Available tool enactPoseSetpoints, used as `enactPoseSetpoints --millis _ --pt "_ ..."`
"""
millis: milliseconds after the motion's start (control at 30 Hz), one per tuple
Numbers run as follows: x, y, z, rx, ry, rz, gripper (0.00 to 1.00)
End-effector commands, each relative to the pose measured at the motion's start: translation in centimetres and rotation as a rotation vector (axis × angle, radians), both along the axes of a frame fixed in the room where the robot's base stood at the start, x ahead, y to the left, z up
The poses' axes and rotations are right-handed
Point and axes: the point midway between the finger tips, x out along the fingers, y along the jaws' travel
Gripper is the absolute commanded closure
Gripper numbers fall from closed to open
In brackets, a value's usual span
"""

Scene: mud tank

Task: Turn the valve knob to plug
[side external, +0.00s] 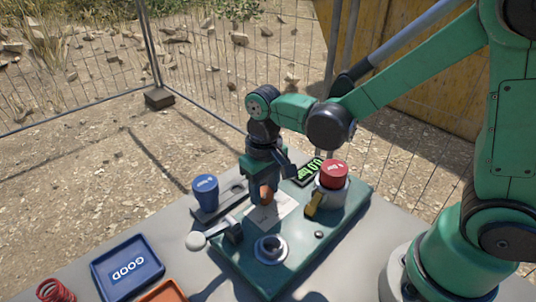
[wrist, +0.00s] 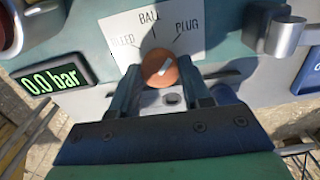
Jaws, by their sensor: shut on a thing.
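The valve knob (wrist: 159,68) is orange and round, with a white pointer mark that slants up and to the right, toward the PLUG side. It stands at the bottom of a white label card (wrist: 130,32) with the words BALL and PLUG and a partly covered third word at left. My gripper (wrist: 160,80) is shut on the knob, one finger on each side of it. In the side view my gripper (side external: 262,180) points down over the green panel (side external: 335,232), with the orange knob (side external: 266,195) between its fingers.
A display (wrist: 52,80) reads 0.0 bar. On the panel are a red-capped part (side external: 333,176), a lever with a pale ball end (side external: 194,241) and a round metal port (side external: 270,248). A blue cup-shaped part (side external: 205,190) stands behind.

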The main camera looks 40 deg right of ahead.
Motion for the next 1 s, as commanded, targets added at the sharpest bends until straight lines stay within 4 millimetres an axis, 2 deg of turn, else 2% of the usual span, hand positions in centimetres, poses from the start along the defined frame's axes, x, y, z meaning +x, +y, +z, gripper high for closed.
enactPoseSetpoints --millis 300,867,900,1000 --pt "-0.05 -0.03 0.03 -0.001 0.003 -0.127 1.0" --pt "-0.06 -0.02 0.02 -0.001 0.003 -0.156 1.0" --pt "-0.07 -0.02 0.02 -0.001 0.003 -0.155 0.49" --pt "-0.05 -0.02 0.02 -0.001 0.003 -0.155 0.26"
